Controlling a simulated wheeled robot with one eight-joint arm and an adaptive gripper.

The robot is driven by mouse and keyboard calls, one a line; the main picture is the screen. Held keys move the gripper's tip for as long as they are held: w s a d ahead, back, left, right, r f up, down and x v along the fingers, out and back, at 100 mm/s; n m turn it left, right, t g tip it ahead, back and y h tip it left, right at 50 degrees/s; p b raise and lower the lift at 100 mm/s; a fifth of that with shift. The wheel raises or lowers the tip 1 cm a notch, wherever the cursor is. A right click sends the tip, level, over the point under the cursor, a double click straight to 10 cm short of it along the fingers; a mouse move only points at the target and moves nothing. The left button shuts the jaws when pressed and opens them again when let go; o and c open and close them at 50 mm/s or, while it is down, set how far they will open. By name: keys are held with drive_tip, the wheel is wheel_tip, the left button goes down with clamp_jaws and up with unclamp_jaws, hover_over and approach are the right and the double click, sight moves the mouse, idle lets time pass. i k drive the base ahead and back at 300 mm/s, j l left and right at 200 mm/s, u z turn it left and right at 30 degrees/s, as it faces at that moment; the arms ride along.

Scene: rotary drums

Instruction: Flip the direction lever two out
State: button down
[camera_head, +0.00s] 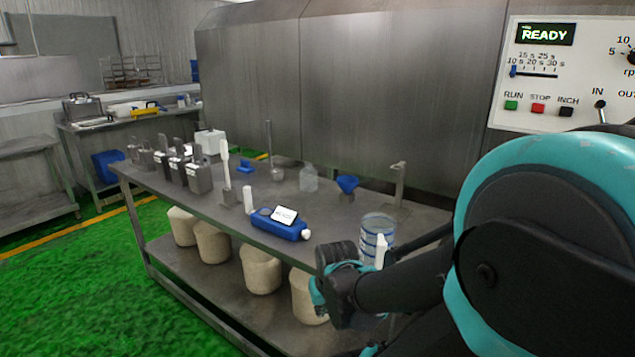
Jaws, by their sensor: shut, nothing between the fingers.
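The control panel (540,85) is at the upper right, partly cut by the picture's right edge. The direction lever (600,108) has a dark knob on a thin stem, below the letters IN and left of the cut-off letters OU. Its knob points up, leaning slightly toward IN. The lever's lower end is close to the top of my teal and black arm, which covers the panel's lower right. I cannot make out my gripper's fingers; the end of the arm is not clearly visible.
A steel table (215,205) fills the middle, holding metal containers, a blue bottle (280,225), a blue funnel (347,184) and a clear tub (378,228). Beige pots (260,270) stand on its lower shelf. Green floor (60,290) is free at left. The display reads READY.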

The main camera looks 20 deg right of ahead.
sight(601, 105)
drive_tip(key=k+l, duration=0.15)
drive_tip(key=l, duration=0.2)
drive_tip(key=k+l, duration=0.1)
drive_tip(key=l, duration=0.3)
drive_tip(key=k+l, duration=0.15)
drive_tip(key=l, duration=0.2)
drive_tip(key=k+l, duration=0.15)
drive_tip(key=l, duration=0.9)
drive_tip(key=i+z, duration=0.05)
